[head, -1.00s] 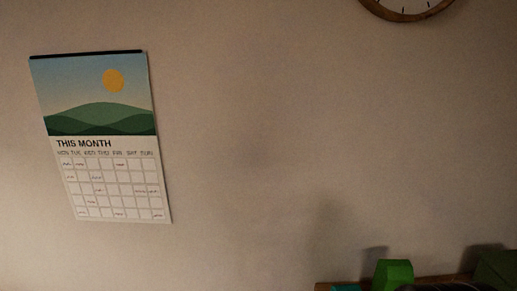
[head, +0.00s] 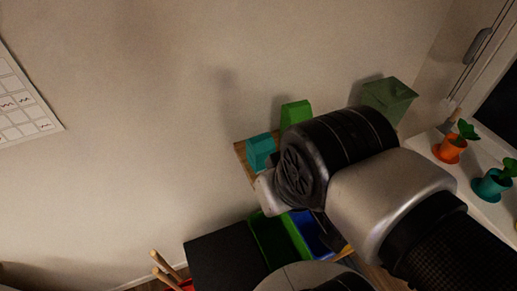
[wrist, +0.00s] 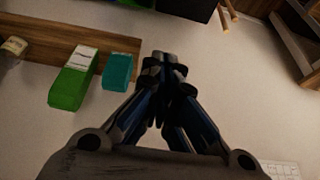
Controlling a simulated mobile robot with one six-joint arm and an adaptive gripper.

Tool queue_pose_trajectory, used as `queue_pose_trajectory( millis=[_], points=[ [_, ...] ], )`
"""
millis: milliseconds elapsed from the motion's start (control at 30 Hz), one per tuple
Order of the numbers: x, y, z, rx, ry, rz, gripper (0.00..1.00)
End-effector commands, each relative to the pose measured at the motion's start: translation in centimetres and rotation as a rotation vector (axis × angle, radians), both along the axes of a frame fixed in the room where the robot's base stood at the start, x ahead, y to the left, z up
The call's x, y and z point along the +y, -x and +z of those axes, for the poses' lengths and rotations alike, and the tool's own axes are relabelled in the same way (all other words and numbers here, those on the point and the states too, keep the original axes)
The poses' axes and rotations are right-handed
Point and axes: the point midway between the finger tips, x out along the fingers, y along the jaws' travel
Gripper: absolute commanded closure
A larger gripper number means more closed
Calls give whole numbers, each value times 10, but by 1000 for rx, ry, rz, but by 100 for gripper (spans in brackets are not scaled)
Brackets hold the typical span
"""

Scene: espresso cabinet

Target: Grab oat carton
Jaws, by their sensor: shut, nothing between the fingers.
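Two cartons stand on a wooden wall shelf: a bright green one (head: 296,113) and a smaller teal one (head: 260,150). I cannot read which is the oat carton. The wrist view shows the green carton (wrist: 70,88) with a white top part, and the teal carton (wrist: 117,72) beside it, both appearing upside down. My gripper (wrist: 166,58) is shut and empty, to the right of the teal carton and apart from it in the wrist view. In the head view my arm hides the gripper and part of the shelf.
Below are a black box (head: 225,262), a green bin (head: 272,240) and a blue bin (head: 308,232). A windowsill holds potted plants (head: 452,150).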

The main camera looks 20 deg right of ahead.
Motion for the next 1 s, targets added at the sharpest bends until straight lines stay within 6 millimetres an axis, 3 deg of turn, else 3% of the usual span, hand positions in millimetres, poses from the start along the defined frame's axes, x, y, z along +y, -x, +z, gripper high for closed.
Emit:
queue_pose_trajectory(
  millis=[333, 533, 667, 767, 1000],
  points=[
    [0, 0, 0, 0, 0, 0, 100],
    [-2, -13, 3, 8, -3, 4, 87],
    [-10, -49, 9, 19, -5, 19, 79],
    [-23, -88, 10, 25, -7, 34, 72],
    [-71, -175, -9, 24, -8, 58, 56]
  ],
)
